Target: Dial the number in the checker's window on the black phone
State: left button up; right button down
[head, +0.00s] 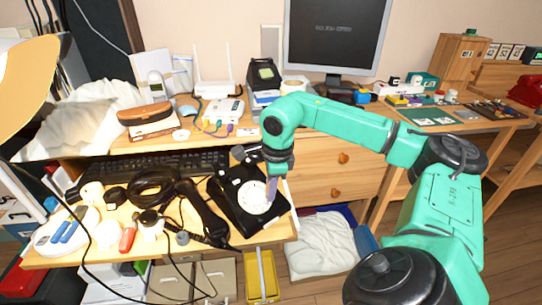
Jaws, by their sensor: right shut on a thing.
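The black phone (231,194) sits on the lower desk with a round white dial (252,199). A black handset (203,211) appears to lie just left of it. My right gripper (271,191) points down at the dial's right edge and hides part of it. Its jaws are shut at the dial, but the exact part gripped is too small to see. A black device with a light greenish window (265,73) stands on the upper shelf; it may be the checker, and its window is unreadable. My left gripper is not in view.
A monitor (336,30) with unreadable dim text stands behind. Black cables (153,184), a keyboard (160,163) and a red-handled tool (128,236) crowd the desk left of the phone. A yellow bin (262,278) is below. The desk's right edge is close to the phone.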

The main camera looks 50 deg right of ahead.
jog(key=shift+w+f, duration=0.2)
jog(key=shift+f, duration=0.3)
dwell(0.3)
jog(key=shift+s+a, duration=0.15)
jog(key=shift+a, duration=0.45)
jog(key=shift+a, duration=0.6)
jog(key=shift+w+a+r+p, duration=0.15)
jog(key=shift+w+a+p, duration=0.1)
jog(key=shift+a+p, duration=0.4)
jog(key=shift+w, duration=0.1)
